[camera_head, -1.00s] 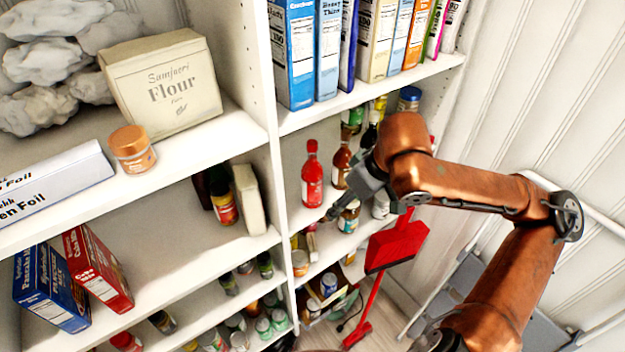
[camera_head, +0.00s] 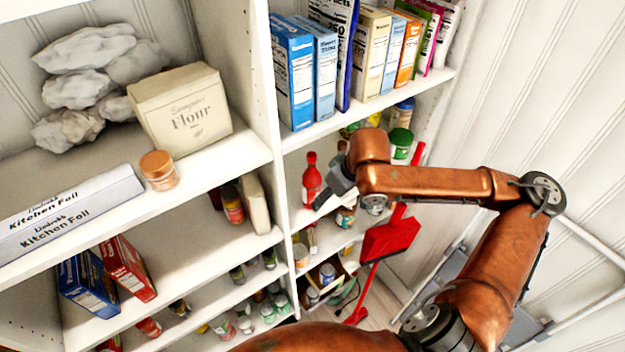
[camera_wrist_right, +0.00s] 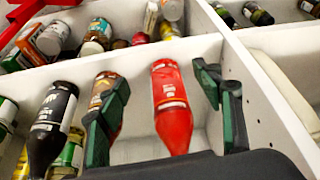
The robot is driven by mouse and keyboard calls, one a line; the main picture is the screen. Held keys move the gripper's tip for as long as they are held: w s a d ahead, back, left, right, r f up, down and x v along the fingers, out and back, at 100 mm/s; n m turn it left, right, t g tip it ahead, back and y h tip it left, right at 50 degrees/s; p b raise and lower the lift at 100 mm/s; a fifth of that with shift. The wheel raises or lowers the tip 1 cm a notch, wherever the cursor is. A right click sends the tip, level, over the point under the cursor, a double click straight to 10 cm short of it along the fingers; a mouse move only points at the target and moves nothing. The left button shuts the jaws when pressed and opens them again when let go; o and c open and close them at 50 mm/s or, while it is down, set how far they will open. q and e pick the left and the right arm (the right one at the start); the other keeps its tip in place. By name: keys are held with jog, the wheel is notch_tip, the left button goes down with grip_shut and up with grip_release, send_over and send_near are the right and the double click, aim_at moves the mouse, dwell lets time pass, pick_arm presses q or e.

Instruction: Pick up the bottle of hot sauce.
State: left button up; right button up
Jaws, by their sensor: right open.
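The hot sauce is most likely the red bottle (camera_head: 311,181) with a red cap, upright on the middle shelf of the right-hand shelving. It also shows in the right wrist view (camera_wrist_right: 172,108), with a small pale label. My right gripper (camera_head: 328,198) is beside it, close on its right in the head view. In the wrist view the right gripper (camera_wrist_right: 163,80) is open, with its dark green fingers on either side of the red bottle and visible gaps to it. My left gripper is not in view.
A dark bottle (camera_wrist_right: 50,128) and a brown bottle (camera_wrist_right: 104,88) stand near the red one; a finger partly covers the brown one. Cereal boxes (camera_head: 292,75) line the shelf above. A white upright panel (camera_head: 268,120) bounds the compartment on the left. A red dustpan (camera_head: 390,236) hangs below my arm.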

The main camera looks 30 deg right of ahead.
aim_at(313, 184)
jog(key=w, duration=0.2)
jog(key=w+a+p, duration=0.1)
jog(key=w, duration=0.1)
jog(key=w+f, duration=0.1)
jog(key=w, duration=0.1)
jog(key=shift+w+a+p, duration=0.25)
jog(key=shift+w+p, duration=0.1)
jog(key=shift+w, duration=0.05)
jog(key=shift+s+f, duration=0.15)
jog(key=shift+c, duration=0.6)
jog(key=shift+c, duration=0.7)
grip_shut()
